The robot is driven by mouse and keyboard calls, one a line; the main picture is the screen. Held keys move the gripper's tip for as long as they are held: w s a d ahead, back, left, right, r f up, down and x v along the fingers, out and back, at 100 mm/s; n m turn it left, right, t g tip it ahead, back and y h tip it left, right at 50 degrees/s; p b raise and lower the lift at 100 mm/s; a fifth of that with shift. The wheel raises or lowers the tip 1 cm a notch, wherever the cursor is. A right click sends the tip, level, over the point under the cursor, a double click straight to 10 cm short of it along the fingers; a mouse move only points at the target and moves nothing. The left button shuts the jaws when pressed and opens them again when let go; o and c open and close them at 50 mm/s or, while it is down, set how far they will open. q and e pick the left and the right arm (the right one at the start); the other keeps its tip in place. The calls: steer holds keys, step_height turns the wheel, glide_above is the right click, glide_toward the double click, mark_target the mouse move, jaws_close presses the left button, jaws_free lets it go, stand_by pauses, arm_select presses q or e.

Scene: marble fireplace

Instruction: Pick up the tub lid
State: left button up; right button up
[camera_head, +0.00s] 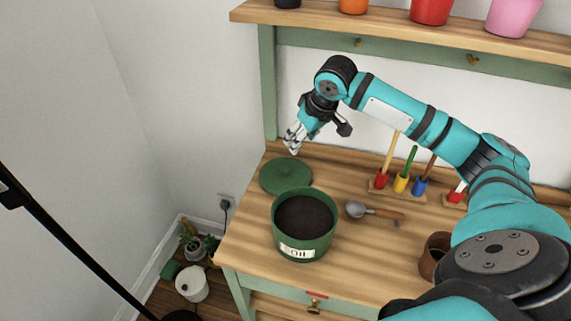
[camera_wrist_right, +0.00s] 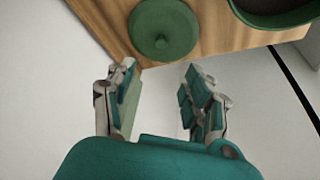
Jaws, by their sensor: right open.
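The tub lid (camera_head: 285,177) is a round green disc with a small knob, lying flat on the wooden bench top behind the green soil tub (camera_head: 305,243). The tub is open, labelled and full of dark soil. My right gripper (camera_head: 292,143) is above and behind the lid, with its fingers pointing down, apart from it. In the wrist view my right gripper (camera_wrist_right: 163,82) is open and empty, and the lid (camera_wrist_right: 163,30) shows beyond its fingertips with the knob facing up. The left gripper is not in view.
A trowel (camera_head: 376,211) lies right of the tub. A rack (camera_head: 398,192) of hand tools stands near the back, and a brown pot (camera_head: 434,256) at the right. A shelf (camera_head: 390,38) with coloured pots runs above. The bench's left edge is close to the lid.

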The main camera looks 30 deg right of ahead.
glide_toward(285, 167)
steer(key=x, duration=0.4)
steer(key=shift+s+f, duration=0.1)
steer(key=shift+s, duration=0.25)
steer(key=shift+w+f, duration=0.15)
steer(key=shift+f, duration=0.2)
steer(key=x, duration=0.5)
steer(key=shift+w+r+p, duration=0.1)
steer(key=shift+w+p, duration=0.25)
steer(key=shift+p, duration=0.05)
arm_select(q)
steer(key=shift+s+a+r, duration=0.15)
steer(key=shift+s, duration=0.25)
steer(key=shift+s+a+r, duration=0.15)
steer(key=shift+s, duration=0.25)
arm_select(e)
steer(key=shift+c, duration=0.2)
jaws_close()
